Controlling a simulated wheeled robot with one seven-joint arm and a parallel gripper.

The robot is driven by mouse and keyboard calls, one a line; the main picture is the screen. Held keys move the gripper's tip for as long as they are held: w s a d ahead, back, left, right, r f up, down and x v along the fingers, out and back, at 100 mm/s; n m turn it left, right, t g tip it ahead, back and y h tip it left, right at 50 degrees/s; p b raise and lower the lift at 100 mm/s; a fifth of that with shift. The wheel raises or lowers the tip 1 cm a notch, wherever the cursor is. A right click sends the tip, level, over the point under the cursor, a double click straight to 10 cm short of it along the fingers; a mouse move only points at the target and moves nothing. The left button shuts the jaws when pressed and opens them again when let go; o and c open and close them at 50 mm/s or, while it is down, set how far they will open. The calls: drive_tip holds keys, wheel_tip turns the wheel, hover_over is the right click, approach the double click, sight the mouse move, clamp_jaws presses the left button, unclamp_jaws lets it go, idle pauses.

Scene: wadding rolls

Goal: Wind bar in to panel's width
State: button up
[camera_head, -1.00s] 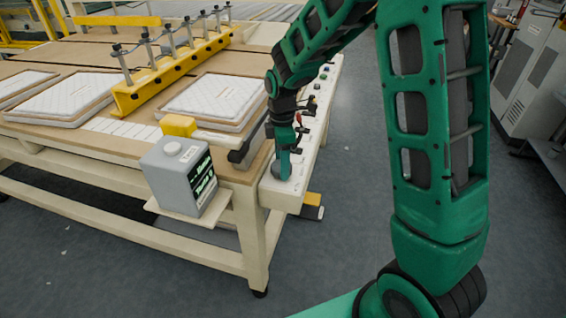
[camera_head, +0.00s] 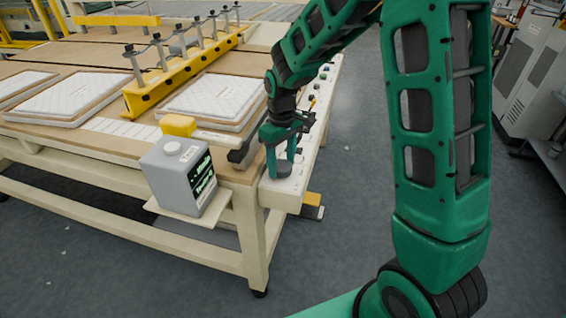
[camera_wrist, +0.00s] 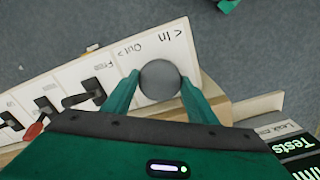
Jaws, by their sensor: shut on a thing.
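The yellow bar (camera_head: 180,74), with several upright spindles on top, lies across the table between two white quilted panels. The right panel (camera_head: 213,97) is just right of the bar; whether they touch I cannot tell. The middle panel (camera_head: 68,95) is to the left, apart from the bar. A round grey knob (camera_wrist: 160,80) sits on the white control strip (camera_wrist: 182,36), beside lettering "In" and "Out" with arrows. My gripper (camera_head: 281,172) points down at the strip's near end. In the wrist view its green fingers are shut on the knob, one on each side.
Switches with black handles (camera_wrist: 83,98) and a red one (camera_wrist: 34,130) line the strip beside my gripper. Open floor (camera_head: 345,170) lies right of the table.

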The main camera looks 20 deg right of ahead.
drive_tip(key=m, duration=0.6)
drive_tip(key=shift+w+a, duration=0.15)
drive_tip(key=m, duration=0.6)
drive_tip(key=shift+m, duration=0.4)
drive_tip(key=m, duration=1.1)
drive_tip(key=shift+d, duration=0.2)
drive_tip(key=shift+d+m, duration=0.1)
drive_tip(key=shift+m, duration=0.4)
drive_tip(key=o, duration=1.1)
drive_tip(key=shift+c, duration=0.2)
